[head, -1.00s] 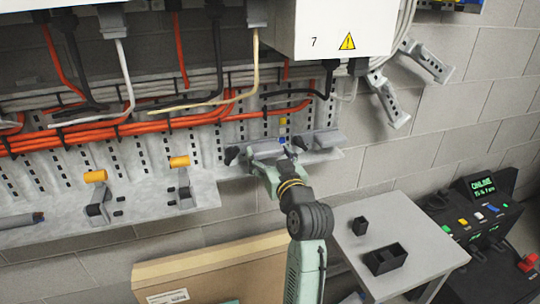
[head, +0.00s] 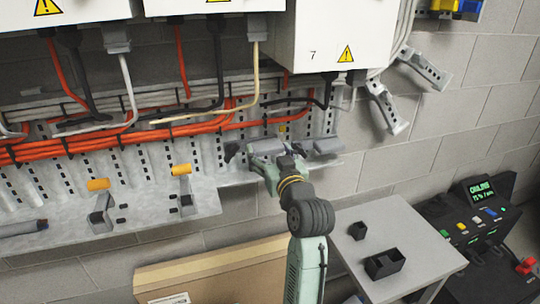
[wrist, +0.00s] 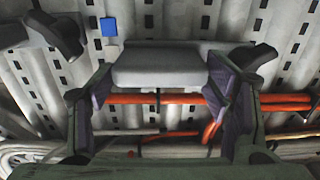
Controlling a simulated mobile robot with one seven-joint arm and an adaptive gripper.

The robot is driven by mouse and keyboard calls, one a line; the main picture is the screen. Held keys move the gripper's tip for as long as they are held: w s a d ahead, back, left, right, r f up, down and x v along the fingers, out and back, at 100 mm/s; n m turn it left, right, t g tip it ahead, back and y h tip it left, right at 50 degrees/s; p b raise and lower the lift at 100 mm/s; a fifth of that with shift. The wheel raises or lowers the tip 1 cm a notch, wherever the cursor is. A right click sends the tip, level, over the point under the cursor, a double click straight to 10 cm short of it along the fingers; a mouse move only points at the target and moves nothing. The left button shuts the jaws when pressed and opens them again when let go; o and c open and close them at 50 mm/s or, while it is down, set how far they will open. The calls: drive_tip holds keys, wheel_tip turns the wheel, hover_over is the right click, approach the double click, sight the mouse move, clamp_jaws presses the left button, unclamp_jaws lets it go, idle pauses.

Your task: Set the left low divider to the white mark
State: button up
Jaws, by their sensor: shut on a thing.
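The left low divider (head: 266,146) is a grey bar at the wall panel. My gripper (head: 268,158) is shut on it from the front. In the wrist view the divider (wrist: 158,66) shows as a pale block between my two fingers (wrist: 160,90). A yellow mark (head: 282,128) shows on the panel just above the divider's right end. A blue mark (wrist: 109,27) shows beside the divider in the wrist view; it is hidden in the head view. I cannot make out a white mark. Another grey low divider (head: 327,145) sits to the right.
Orange cables (head: 130,140) run along the panel above and left. Two brackets with orange tops (head: 181,170) stand on the left ledge. A white cabinet (head: 330,35) hangs above. A small table (head: 425,255) with black boxes (head: 384,263) stands at lower right.

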drive_tip(key=o, duration=1.7)
drive_tip(key=v, duration=1.2)
